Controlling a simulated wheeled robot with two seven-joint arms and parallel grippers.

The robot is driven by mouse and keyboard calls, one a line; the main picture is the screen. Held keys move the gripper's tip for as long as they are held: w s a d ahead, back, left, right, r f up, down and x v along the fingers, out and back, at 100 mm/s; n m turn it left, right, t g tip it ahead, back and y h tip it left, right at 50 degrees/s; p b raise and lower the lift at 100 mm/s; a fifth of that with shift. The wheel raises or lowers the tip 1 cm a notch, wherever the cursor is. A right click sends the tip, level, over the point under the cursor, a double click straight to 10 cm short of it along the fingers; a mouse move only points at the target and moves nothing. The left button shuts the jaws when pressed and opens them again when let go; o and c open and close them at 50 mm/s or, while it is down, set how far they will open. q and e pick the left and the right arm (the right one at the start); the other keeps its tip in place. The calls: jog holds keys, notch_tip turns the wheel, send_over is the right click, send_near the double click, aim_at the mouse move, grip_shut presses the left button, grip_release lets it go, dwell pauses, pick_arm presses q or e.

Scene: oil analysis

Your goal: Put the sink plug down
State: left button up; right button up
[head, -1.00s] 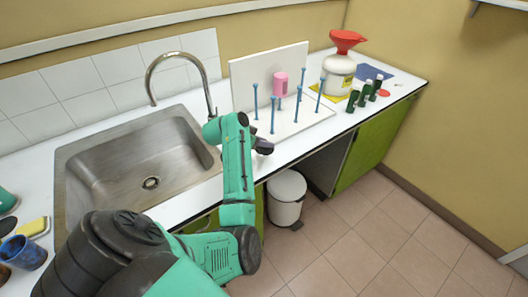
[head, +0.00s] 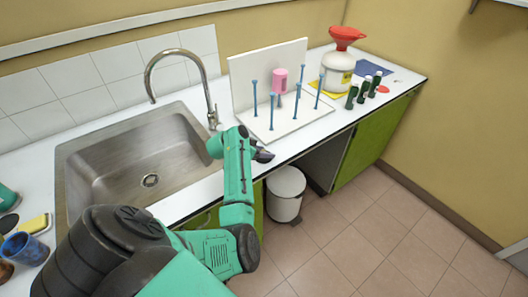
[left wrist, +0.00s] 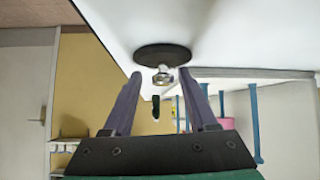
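The sink plug, a black disc (left wrist: 150,53) with a shiny metal knob (left wrist: 163,76), shows in the left wrist view, which is upside down. The disc appears to lie flat on the white counter, knob up. My left gripper (left wrist: 160,72) is open, its two fingers apart with the knob between or just beyond their tips; I cannot tell exactly how deep. No contact with the knob shows. In the head view my left gripper (head: 262,155) is low over the counter right of the sink (head: 110,175); the plug is hidden there. My right gripper is out of view.
A white drying rack with blue pegs (head: 271,113) and a pink cup (head: 280,81) stands just behind the gripper. The faucet (head: 213,118) is to its left. A white jug with red funnel (head: 338,70) and dark bottles (head: 363,90) stand further right.

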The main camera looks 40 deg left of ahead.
pick_arm(q)
jog(key=shift+s+r, duration=0.1)
jog(key=shift+r, duration=0.1)
jog(key=b+v, duration=0.1)
jog(key=v, duration=1)
jog(key=shift+s+r, duration=0.2)
jog(key=shift+s, duration=0.05)
jog(key=shift+a, duration=0.1)
